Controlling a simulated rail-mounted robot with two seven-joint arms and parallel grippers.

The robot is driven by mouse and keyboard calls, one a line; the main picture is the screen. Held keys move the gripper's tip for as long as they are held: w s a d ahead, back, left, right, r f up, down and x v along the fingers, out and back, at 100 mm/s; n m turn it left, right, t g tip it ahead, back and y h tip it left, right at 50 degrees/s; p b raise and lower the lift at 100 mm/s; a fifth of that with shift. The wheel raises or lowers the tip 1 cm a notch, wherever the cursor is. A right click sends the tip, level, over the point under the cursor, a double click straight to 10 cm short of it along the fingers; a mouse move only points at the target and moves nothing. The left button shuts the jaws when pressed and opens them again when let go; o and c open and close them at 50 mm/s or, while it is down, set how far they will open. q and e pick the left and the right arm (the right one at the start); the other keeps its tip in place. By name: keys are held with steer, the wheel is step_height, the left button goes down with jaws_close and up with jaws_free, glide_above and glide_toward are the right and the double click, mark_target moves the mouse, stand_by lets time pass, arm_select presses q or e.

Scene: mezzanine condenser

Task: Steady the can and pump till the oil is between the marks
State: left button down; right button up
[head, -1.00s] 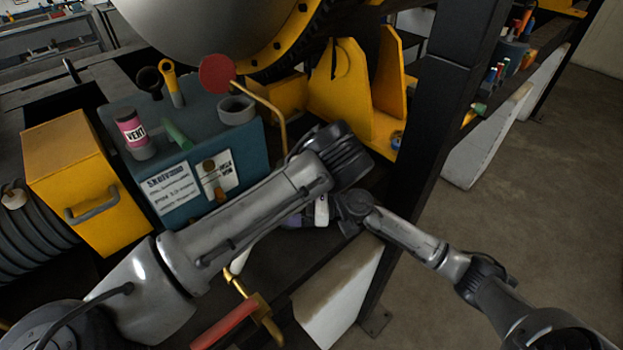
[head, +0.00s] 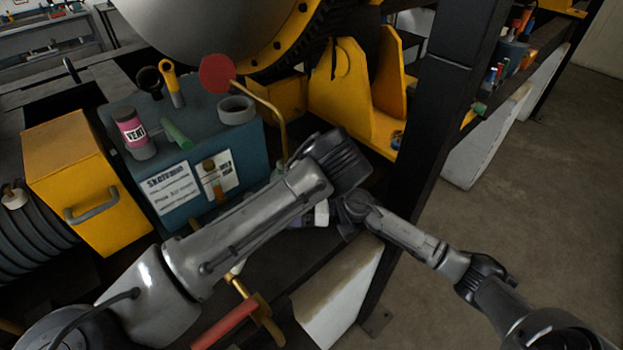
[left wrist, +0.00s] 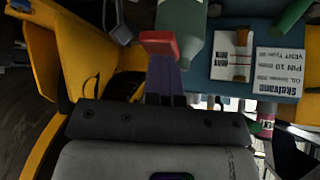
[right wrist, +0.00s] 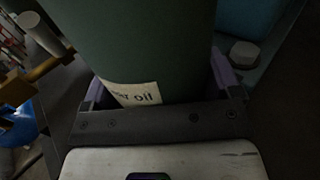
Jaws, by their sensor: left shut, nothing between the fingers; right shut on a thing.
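A dark green oil can (right wrist: 140,40), its pale label ending in "oil", stands between the purple fingers of my right gripper (right wrist: 163,85), which is shut on it. In the left wrist view, a grey-green can body (left wrist: 180,22) shows behind a red lever-like part (left wrist: 160,43). My left gripper (left wrist: 165,75) is shut and empty, its fingertips at the red part; contact is unclear. The sight gauge (head: 215,186) on the teal box shows amber inside, also in the left wrist view (left wrist: 242,55); the marks are too small to read. In the head view my arms hide the can.
The teal box (head: 185,205) carries a pink VENT can (head: 133,130), a green cylinder (head: 176,133) and a grey ring cup (head: 237,110). A brass rod with a red disc (head: 217,73) rises beside it. A black post (head: 440,110) stands right.

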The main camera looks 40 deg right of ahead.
arm_select(q)
steer(key=shift+r, duration=2.45)
steer(key=s+a+r, duration=0.1)
steer(key=s+a, duration=0.1)
steer(key=s, duration=0.2)
steer(key=shift+w+x, duration=0.25)
steer(key=shift+x, duration=3.1)
steer(key=shift+r, duration=0.2)
steer(key=shift+f, duration=1.1)
steer(key=shift+r, duration=3.1)
